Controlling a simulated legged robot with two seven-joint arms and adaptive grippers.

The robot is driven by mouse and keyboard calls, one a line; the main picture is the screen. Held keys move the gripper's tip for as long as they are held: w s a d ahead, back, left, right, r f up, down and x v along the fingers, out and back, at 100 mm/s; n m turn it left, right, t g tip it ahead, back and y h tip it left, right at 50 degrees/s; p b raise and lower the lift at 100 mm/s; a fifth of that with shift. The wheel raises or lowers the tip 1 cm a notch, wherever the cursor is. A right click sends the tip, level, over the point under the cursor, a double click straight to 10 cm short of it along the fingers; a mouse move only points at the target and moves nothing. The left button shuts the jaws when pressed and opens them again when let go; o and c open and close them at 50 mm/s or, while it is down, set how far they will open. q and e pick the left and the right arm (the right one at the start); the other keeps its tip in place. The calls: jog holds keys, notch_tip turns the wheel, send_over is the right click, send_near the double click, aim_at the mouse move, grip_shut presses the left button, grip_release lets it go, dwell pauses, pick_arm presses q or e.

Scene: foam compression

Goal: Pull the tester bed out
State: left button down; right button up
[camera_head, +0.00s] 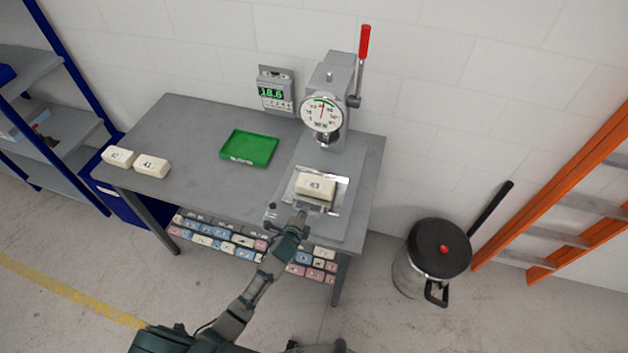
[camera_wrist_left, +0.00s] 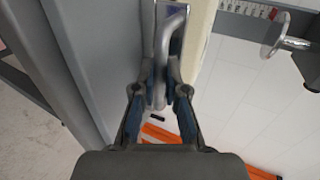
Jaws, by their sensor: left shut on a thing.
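The compression tester (camera_head: 333,90) stands at the right end of the grey table, with a round dial and a red-tipped lever. Its bed (camera_head: 337,199), a metal plate at the tester's front, carries a cream foam block (camera_head: 315,186) marked 43. My left gripper (camera_head: 301,214) is at the front edge of the bed. In the left wrist view, the left gripper (camera_wrist_left: 160,95) is shut on the bed's grey bar handle (camera_wrist_left: 172,42). The fingers hide part of the handle. My right gripper is not clearly in view.
A green tray (camera_head: 249,148) lies mid-table. Two foam blocks (camera_head: 152,167) sit at the table's left end. A display (camera_head: 273,92) reads 18.6. Several blocks fill a shelf (camera_head: 215,236) below. A bin (camera_head: 432,258) and orange ladder (camera_head: 560,190) stand right.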

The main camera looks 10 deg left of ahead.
pick_arm(q)
jog(key=s, duration=0.5)
jog(key=shift+s+d+f, duration=0.2)
jog(key=shift+s+d, duration=0.1)
jog(key=shift+s, duration=0.05)
jog(key=c, duration=1)
grip_release()
jog(key=shift+w+d+r, duration=0.1)
jog(key=shift+c, duration=0.2)
jog(key=shift+w+d+r, duration=0.1)
jog(key=shift+w+d, duration=0.05)
jog(key=shift+a, duration=0.3)
jog(key=v, duration=0.6)
jog(key=shift+w+d+r, duration=0.1)
jog(key=shift+w+r, duration=0.05)
jog(key=shift+r, duration=0.05)
pick_arm(e)
jog(key=shift+d+f, duration=0.1)
jog(key=shift+f, duration=0.05)
pick_arm(q)
jog(key=shift+a, duration=0.2)
